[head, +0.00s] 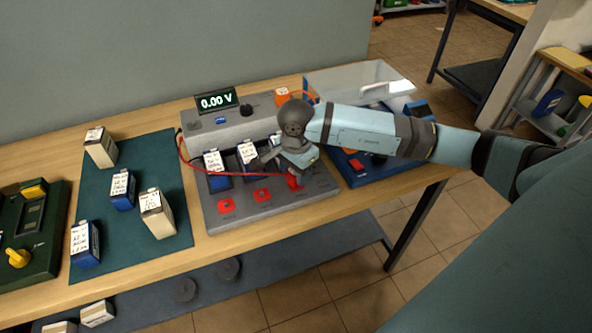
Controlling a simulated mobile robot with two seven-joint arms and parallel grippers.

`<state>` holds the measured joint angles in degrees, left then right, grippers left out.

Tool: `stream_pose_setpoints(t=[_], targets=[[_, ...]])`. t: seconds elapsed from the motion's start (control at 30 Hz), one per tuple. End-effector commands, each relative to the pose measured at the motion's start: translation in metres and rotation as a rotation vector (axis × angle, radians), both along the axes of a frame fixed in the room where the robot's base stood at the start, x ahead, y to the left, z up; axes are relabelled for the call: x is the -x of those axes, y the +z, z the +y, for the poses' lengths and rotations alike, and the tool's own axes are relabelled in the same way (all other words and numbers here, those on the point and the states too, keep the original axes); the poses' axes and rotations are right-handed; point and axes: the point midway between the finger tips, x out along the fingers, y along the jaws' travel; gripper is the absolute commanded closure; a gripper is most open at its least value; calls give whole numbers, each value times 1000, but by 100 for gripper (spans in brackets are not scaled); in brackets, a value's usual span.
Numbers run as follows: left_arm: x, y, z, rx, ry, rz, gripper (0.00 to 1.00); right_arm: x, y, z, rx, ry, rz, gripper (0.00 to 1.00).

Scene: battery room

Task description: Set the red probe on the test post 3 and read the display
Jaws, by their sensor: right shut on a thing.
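The grey test station (272,213) stands on the wooden bench, with its display (217,101) reading 0.00 V. Red test posts show along its front: the left one (226,206), the middle one (262,196), and a third spot at the right under my gripper. My right gripper (294,176) points down there, shut on the red probe (295,184). The probe is mostly hidden by the gripper, and I cannot tell whether it touches the post. A red cable (230,173) runs from the station's left side to it. My left gripper is not in view.
Labelled batteries (123,190) stand on a green mat (150,152) at left; others sit in the station's slots. A green device (45,245) is at far left. A clear bin (345,80) and a blue unit (358,174) are at right.

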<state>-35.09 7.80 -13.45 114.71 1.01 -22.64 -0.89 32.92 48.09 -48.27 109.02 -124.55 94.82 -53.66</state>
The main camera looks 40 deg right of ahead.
Motion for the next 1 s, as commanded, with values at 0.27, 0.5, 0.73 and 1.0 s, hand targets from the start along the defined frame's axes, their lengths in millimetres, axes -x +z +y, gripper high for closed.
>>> stream_pose_setpoints(t=[0.27, 0.5, 0.73, 1.0], targets=[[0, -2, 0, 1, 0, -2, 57, 0, -1, 0, 0, 0, -1, 86], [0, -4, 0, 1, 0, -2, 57, 0, 0, 0, 0, 0, 0, 86], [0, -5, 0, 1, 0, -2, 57, 0, 0, 0, 0, 0, 0, 86], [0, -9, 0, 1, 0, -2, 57, 0, -5, 0, 0, 0, 0, 86]])
